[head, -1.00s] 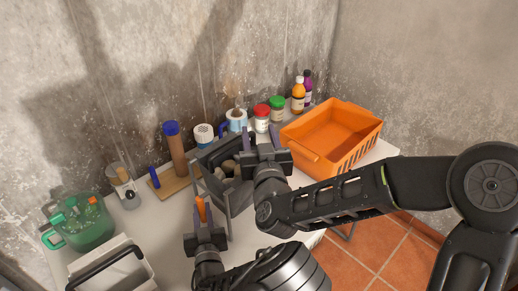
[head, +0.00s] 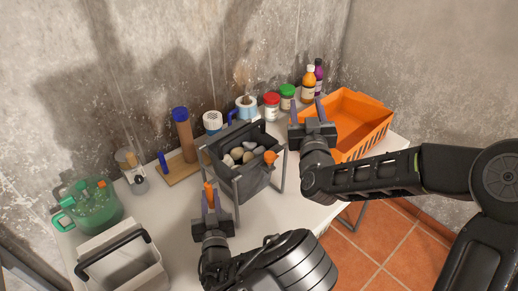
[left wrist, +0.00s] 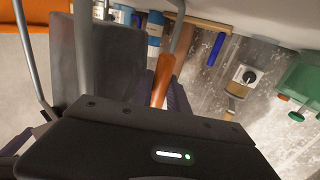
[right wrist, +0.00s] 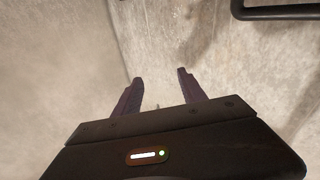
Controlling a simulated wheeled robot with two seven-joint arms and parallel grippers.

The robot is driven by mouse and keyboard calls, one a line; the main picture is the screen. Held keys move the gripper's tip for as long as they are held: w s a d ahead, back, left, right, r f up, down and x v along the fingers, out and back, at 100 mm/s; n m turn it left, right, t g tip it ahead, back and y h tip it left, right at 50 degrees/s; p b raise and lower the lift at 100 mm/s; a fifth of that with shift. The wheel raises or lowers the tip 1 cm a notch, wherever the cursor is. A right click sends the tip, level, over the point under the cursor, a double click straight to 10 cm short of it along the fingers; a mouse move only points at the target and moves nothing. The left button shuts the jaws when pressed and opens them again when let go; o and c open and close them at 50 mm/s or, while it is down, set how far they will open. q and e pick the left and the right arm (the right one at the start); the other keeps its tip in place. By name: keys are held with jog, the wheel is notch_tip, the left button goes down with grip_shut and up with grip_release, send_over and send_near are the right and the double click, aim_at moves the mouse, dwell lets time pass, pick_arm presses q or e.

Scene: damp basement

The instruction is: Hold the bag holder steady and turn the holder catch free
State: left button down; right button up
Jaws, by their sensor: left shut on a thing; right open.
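The bag holder (head: 235,186) is a grey metal frame around a dark grey bag (head: 256,180) with several stones in it; it stands on the table. An orange knob, apparently the holder catch (head: 270,158), shows at the bag's right front. My left gripper (head: 211,196) is shut on the holder's orange grip (head: 208,188) at its left front; the grip also shows in the left wrist view (left wrist: 163,84). My right gripper (head: 307,112) is open and empty, up and to the right of the catch and apart from it. In the right wrist view its spread fingers (right wrist: 160,92) have nothing between them.
An orange basket (head: 358,122) stands right, behind my right gripper. Jars (head: 272,105) and bottles (head: 308,85) line the wall. A wooden board (head: 182,172) with a brown cylinder is left of the holder. A green container (head: 88,208) and white bin (head: 120,262) stand further left.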

jog(key=w+d+r+n+t+y, duration=0.2)
jog(key=w+d+r+n+y, duration=0.1)
jog(key=d+n+y, duration=0.15)
jog(key=n+g+y, duration=1.1)
jog(key=g+y, duration=0.2)
jog(key=g, duration=0.4)
send_near(258, 163)
notch_tip(258, 163, up, 3)
jog(key=d, duration=0.2)
jog(key=shift+s+r+m, duration=0.2)
jog(key=shift+m, duration=0.35)
jog(key=shift+a, duration=0.1)
jog(key=x, duration=1.2)
jog(key=shift+c, duration=0.2)
grip_shut()
